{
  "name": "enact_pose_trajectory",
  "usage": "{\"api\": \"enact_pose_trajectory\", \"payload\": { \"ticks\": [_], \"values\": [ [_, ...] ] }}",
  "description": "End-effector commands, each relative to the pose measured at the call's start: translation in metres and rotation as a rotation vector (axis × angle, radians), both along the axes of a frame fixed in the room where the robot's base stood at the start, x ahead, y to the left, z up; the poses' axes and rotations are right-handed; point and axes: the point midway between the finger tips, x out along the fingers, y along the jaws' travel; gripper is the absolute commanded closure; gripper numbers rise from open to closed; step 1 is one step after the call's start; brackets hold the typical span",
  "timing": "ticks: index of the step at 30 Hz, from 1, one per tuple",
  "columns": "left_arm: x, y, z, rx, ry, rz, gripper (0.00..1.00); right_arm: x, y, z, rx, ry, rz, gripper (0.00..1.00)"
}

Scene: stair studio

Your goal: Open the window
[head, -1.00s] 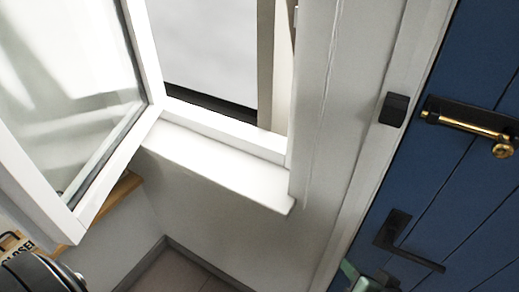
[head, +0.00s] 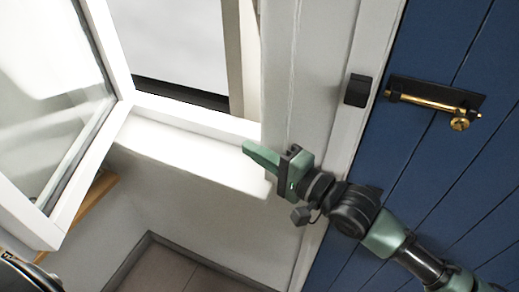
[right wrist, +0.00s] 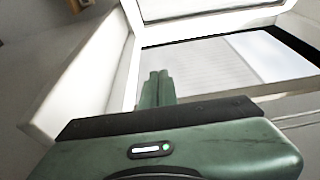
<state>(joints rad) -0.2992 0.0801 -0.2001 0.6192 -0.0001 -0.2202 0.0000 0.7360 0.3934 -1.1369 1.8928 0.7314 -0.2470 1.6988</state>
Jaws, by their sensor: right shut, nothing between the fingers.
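The window sash (head: 122,75), white-framed with a glass pane, stands swung inward on the left of the head view. The window opening beside it shows its white frame (head: 190,112) and a pale outside. My right gripper (head: 247,147) is shut and empty, over the right end of the white sill (head: 165,150), pointing left, apart from the sash. In the right wrist view its green fingers (right wrist: 157,78) lie together in front of the opening. My left gripper is not in view; a dark part of my body shows at the lower left of the head view.
A blue plank door (head: 440,150) with a brass bolt (head: 432,104) stands at the right, behind my right arm. A black catch (head: 358,90) sits on the white door frame. A wooden ledge (head: 92,205) lies below the sash. Tiled floor (head: 160,272) shows below.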

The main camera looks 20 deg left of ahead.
Motion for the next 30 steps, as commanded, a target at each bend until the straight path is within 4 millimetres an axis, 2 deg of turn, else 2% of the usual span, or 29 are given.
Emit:
{"api": "enact_pose_trajectory", "payload": {
  "ticks": [1,6,12,25,30],
  "values": [
    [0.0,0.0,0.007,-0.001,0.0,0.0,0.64,0.003,0.011,0.004,0.001,-0.001,0.002,1.0],
    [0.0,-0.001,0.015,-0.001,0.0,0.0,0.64,0.013,0.038,0.003,-0.001,-0.003,0.001,1.0],
    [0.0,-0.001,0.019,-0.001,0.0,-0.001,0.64,0.021,0.055,0.001,-0.001,-0.004,0.0,1.0],
    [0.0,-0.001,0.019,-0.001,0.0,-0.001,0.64,0.021,0.058,0.0,-0.002,-0.003,0.0,1.0],
    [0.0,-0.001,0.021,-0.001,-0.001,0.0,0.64,0.014,0.063,0.0,-0.001,-0.001,0.009,1.0]
  ]
}}
